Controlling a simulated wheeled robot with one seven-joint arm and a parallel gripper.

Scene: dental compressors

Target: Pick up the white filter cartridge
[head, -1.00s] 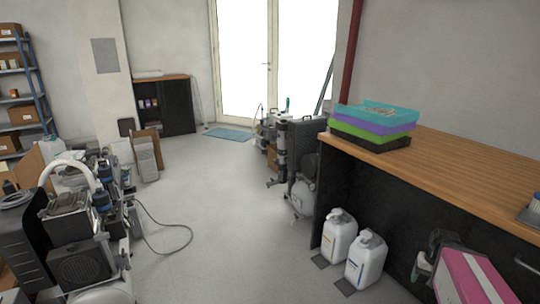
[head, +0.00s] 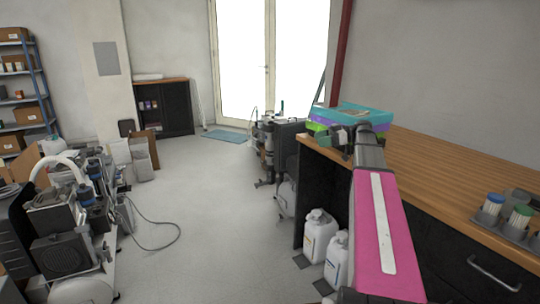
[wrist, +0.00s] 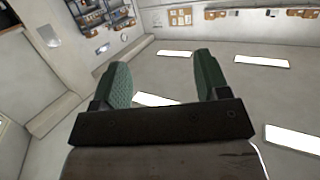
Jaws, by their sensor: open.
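One has a blue cap (head: 493,199) and the other a green cap (head: 521,213). I cannot tell which of them, if either, is the white filter cartridge. In the wrist view my gripper (wrist: 160,75) is open, with its two green fingers apart and nothing between them. It points up toward the ceiling and the far walls.
Stacked coloured trays (head: 352,113) sit on the counter (head: 450,165), behind my arm. White jugs (head: 319,235) stand on the floor below. Compressor equipment (head: 75,215) stands at left, with a black cable (head: 155,248) on the floor. The middle floor is clear.

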